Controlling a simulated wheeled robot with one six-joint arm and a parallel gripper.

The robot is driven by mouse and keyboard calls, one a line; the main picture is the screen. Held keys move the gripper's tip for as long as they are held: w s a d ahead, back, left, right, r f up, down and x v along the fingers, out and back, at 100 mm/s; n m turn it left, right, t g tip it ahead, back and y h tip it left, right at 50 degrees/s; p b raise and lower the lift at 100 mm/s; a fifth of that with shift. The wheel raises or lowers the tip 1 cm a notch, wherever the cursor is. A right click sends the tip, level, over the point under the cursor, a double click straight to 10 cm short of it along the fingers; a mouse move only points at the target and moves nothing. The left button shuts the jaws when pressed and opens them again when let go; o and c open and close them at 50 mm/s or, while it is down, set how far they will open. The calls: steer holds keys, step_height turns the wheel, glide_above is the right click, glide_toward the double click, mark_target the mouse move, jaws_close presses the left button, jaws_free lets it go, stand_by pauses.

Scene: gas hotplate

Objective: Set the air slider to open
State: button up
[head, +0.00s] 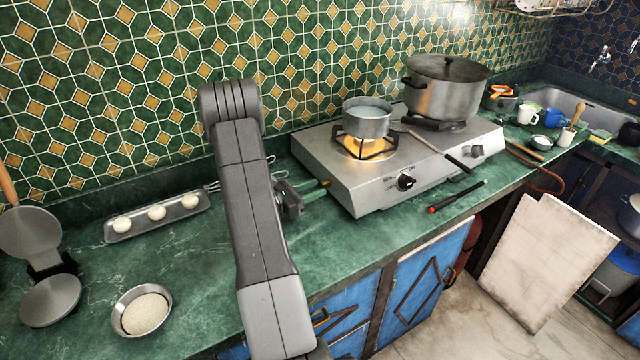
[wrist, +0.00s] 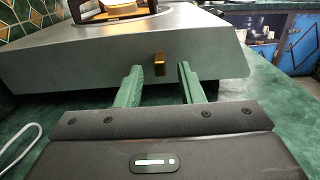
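The air slider is a small brass tab (wrist: 158,64) on the left side wall of the steel gas hotplate (head: 345,178); the tab also shows in the head view (head: 326,183). My gripper (head: 318,187) is at that side wall, low over the counter. In the wrist view its two green fingers (wrist: 159,72) are apart, with the tab seen in the gap between their tips. Neither finger visibly touches the tab. I cannot tell how far the tips are from the wall. Any marks for the slider's positions cannot be seen.
A small pan (head: 367,124) stands on the lit left burner, with orange flame below. A large lidded pot (head: 445,90) stands on the right. A black knob (head: 405,182) is on the front. A tray of dough balls (head: 125,231) and a flour bowl (head: 120,322) lie left of my arm.

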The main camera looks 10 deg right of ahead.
mark_target(321, 172)
steer(key=shift+x, duration=1.25)
steer(key=shift+c, duration=0.4)
jaws_close()
steer(key=shift+w+a+f+b, duration=0.1)
steer(key=shift+w+a+b, duration=0.2)
steer(key=shift+w+b, duration=0.35)
steer(key=shift+w+a+b, duration=0.3)
steer(key=shift+w+a, duration=0.05)
steer(key=shift+w, duration=0.5)
steer(key=shift+w+a+f+b, duration=0.1)
steer(key=shift+w+a+b, duration=0.2)
steer(key=shift+w+b, duration=0.35)
steer(key=shift+w+a+r, duration=0.1)
steer(key=shift+w+r, duration=0.15)
steer(key=shift+w, duration=0.1)
steer(key=shift+o, duration=0.4)
jaws_free()
steer(key=shift+w, duration=0.1)
steer(key=shift+a, duration=0.1)
